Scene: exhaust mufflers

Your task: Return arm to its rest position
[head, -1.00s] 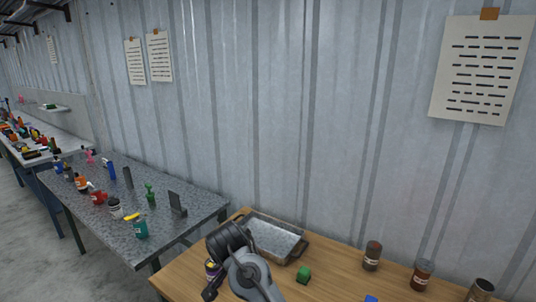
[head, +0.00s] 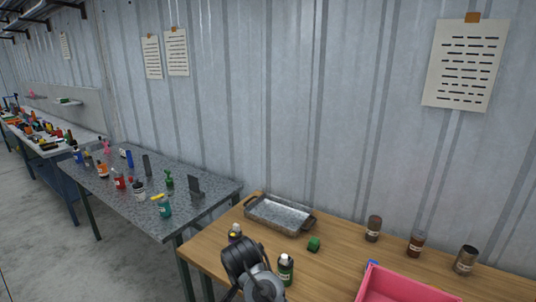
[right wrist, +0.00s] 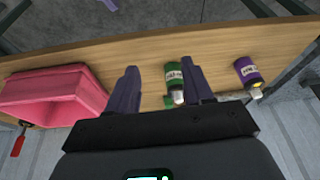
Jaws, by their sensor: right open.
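One of my arms (head: 250,270) shows at the bottom of the head view as dark, rounded links over the left part of the wooden table; no fingertips show there, and I cannot tell which arm it is. In the right wrist view my right gripper (right wrist: 160,85) is open, with two dark fingers apart and nothing gripped. A green bottle with a white label (right wrist: 176,77) shows between the fingers, close to the right one; I cannot tell how far below. My left gripper is not in view.
The wooden table (head: 338,272) holds a metal tray (head: 277,215), a green block (head: 314,243), a purple bottle (head: 235,231), the green bottle (head: 286,269), brown jars (head: 373,229) and a pink bin (head: 400,283). A grey table (head: 120,202) with small items stands left. The corrugated wall is behind.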

